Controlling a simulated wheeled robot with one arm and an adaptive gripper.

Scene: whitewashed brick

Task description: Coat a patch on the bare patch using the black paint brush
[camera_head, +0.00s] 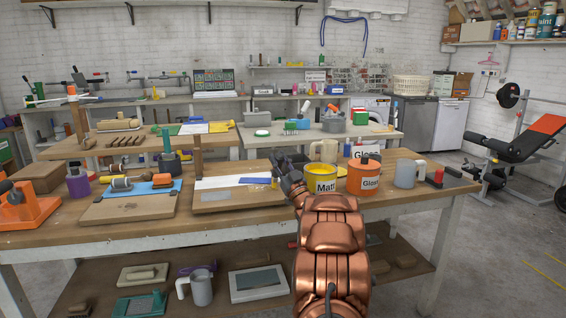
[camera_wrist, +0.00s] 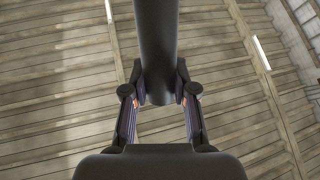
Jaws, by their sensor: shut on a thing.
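My gripper (camera_head: 284,170) is above the table at the right edge of a wooden board (camera_head: 208,207). In the wrist view its fingers (camera_wrist: 159,108) are shut on a dark cylindrical thing that looks like the handle of the black paint brush (camera_wrist: 157,45). The bristles cannot be made out in either view.
A second board (camera_head: 130,210) with a blue sheet and a roller lies to the left. A purple pot (camera_head: 78,186) and an orange tool (camera_head: 28,209) are further left. A grey jug (camera_head: 405,174) stands right of the tins. The table's front strip is clear.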

